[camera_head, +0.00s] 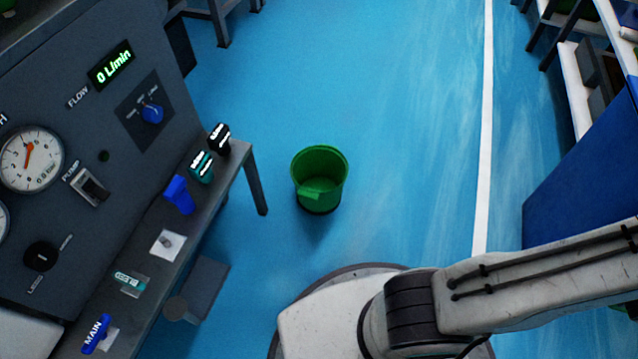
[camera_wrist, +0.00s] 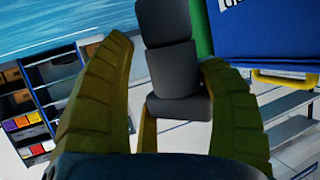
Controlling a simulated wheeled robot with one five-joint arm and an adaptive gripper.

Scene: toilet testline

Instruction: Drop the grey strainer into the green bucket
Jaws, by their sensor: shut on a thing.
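The green bucket (camera_head: 325,165) stands upright on the blue floor in the head view, right of the grey bench. Its open top faces up and no strainer shows inside. In the wrist view my gripper (camera_wrist: 166,62) has its two olive-yellow fingers closed around a dark grey stepped piece (camera_wrist: 172,68), which looks like the grey strainer. The piece sticks out past the fingertips. My gripper is outside the head view, so its distance from the bucket cannot be told.
A test bench (camera_head: 150,250) with gauges, a flow display and small parts on its ledge fills the left. A blue cabinet (camera_head: 585,165) stands at the right. Open floor (camera_head: 410,150) surrounds the bucket. The wrist view shows shelves with coloured bins (camera_wrist: 22,122) and a blue case (camera_wrist: 270,35).

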